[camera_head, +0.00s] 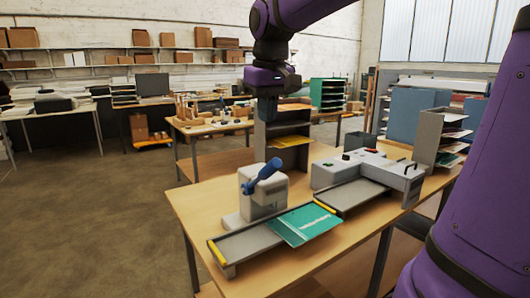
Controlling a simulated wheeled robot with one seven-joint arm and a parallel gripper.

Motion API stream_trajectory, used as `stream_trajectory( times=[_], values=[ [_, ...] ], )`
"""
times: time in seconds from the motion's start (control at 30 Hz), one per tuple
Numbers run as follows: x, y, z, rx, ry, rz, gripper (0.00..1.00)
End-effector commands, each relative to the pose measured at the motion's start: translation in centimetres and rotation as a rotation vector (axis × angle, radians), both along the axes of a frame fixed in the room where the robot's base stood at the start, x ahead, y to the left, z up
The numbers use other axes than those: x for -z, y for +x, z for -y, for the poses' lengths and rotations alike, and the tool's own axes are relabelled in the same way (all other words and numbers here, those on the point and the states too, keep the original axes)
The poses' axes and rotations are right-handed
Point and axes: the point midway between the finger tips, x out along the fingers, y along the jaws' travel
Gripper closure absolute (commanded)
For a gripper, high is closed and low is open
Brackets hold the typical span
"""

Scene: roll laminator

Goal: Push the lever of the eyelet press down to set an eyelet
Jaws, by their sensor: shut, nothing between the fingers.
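The eyelet press (262,195) is a pale grey machine on the near part of the wooden table. Its lever has a blue handle (268,170) that slants up to the right from a pivot at the press's upper left. My gripper (267,117) hangs from the purple arm, pointing down, above and behind the press in the picture. It is shut and empty, apart from the lever. A teal printed sheet (305,223) lies at the press's base, partly over a grey tray (243,243) with yellow ends. No eyelet can be made out.
A grey laminator-like machine (368,172) with a flat feed tray (350,194) stands right of the press. A dark grey shelf unit (283,140) stands behind the press, close to my gripper. The wooden table (200,207) is bare at its left. Open floor (90,220) lies to the left.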

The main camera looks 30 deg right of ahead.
Motion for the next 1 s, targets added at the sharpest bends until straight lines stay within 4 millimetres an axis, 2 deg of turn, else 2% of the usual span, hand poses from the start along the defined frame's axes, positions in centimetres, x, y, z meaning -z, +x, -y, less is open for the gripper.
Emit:
stream_trajectory(
  times=[0.03, 0.3, 0.5, 0.7, 1.0],
  values=[
    [-0.1, 1.5, 0.5, 0.002, -0.002, -0.021, 1.0],
    [-0.4, 7.8, 2.8, 0.007, -0.008, -0.12, 1.0],
    [-0.1, 11.0, 4.1, 0.009, -0.01, -0.171, 1.0],
    [0.0, 12.1, 4.7, 0.011, -0.012, -0.191, 1.0],
    [0.0, 12.1, 4.7, 0.01, -0.012, -0.192, 1.0]
  ],
)
